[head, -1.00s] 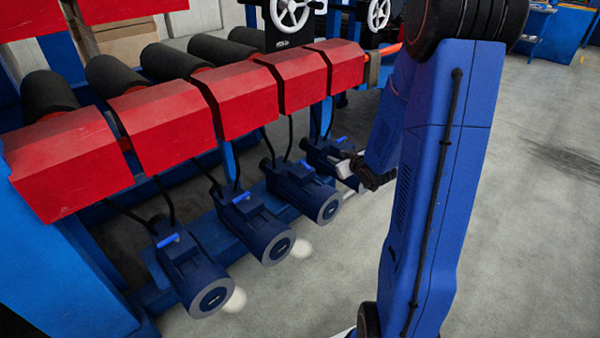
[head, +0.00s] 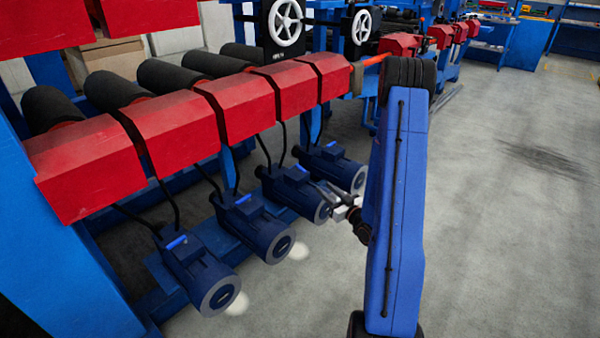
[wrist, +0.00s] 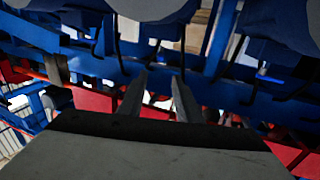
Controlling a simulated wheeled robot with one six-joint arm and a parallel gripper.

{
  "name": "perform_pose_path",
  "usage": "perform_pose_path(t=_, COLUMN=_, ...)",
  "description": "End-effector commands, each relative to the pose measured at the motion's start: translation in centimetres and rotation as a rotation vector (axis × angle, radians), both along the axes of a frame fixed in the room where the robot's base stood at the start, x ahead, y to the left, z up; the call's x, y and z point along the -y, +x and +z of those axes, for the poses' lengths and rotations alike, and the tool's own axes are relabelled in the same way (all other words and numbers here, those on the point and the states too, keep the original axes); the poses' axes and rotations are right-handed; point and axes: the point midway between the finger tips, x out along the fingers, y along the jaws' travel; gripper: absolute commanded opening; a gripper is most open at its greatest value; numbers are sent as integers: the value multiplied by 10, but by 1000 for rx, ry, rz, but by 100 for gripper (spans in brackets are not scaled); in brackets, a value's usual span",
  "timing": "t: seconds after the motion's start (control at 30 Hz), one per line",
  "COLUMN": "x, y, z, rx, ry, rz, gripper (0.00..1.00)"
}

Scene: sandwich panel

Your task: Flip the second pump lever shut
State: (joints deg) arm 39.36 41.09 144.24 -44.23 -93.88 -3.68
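Several dark blue motor pumps sit in a row under the red housings in the head view. The nearest pump (head: 207,283) has a bright blue lever (head: 177,243) on top. The second pump from the near end (head: 262,240) has a similar blue lever (head: 243,199). The third pump (head: 293,193) and the far pump (head: 343,170) stand beyond it. My gripper (head: 326,192) is beside the third pump's front end; whether it touches is unclear. In the wrist view my gripper's fingers (wrist: 158,92) are apart with nothing between them.
Red housings (head: 178,133) and black rollers (head: 118,90) overhang the pumps. Thin dark cables (head: 168,203) run down to them. A blue frame (head: 65,265) stands at left. White handwheels (head: 286,22) are at the back. The grey floor at right is open.

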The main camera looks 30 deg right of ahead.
Motion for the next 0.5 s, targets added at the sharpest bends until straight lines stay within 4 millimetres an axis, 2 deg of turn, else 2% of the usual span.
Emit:
perform_pose_path(t=0.17, x=-3, y=17, z=0, rx=0, ry=-2, rz=4, gripper=31)
perform_pose_path(t=0.5, x=-8, y=77, z=0, rx=0, ry=-2, rz=4, gripper=31)
